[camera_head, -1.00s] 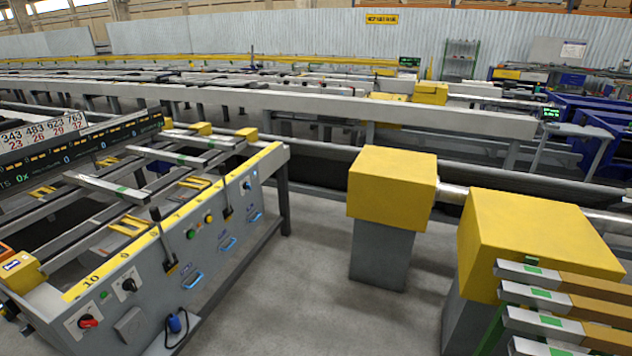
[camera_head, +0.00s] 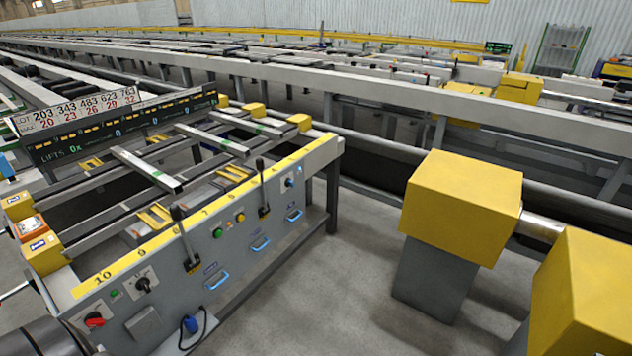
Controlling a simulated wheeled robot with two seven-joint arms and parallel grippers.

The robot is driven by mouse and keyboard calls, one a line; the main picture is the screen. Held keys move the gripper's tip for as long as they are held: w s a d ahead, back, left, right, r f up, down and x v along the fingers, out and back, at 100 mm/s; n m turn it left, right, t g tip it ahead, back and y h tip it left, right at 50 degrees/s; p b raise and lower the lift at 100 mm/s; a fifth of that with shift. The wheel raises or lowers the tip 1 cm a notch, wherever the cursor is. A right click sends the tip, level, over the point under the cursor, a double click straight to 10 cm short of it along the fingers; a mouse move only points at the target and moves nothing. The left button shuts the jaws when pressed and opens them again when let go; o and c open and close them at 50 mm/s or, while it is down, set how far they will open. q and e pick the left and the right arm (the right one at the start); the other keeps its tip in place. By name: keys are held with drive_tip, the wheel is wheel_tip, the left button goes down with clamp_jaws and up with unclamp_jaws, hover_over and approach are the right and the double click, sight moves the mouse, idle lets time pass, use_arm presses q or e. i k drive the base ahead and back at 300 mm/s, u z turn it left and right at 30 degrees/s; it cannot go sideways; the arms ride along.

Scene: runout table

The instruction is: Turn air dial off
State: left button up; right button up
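The grey control panel (camera_head: 240,238) of the runout table runs along the left half of the view. A red dial (camera_head: 95,320) and a black dial (camera_head: 143,285) sit at its near left end. Neither of my grippers shows, and nothing is seen touching the panel.
Two levers (camera_head: 263,188) (camera_head: 182,226) stick up from the panel, with green and yellow buttons (camera_head: 240,216) between. Blue handles (camera_head: 217,281) stand out below. A yellow-topped post (camera_head: 460,205) stands right. The floor (camera_head: 345,270) between is clear.

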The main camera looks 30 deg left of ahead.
sight(288, 182)
drive_tip(key=u, duration=0.1)
drive_tip(key=i, duration=0.9)
drive_tip(key=u, duration=0.25)
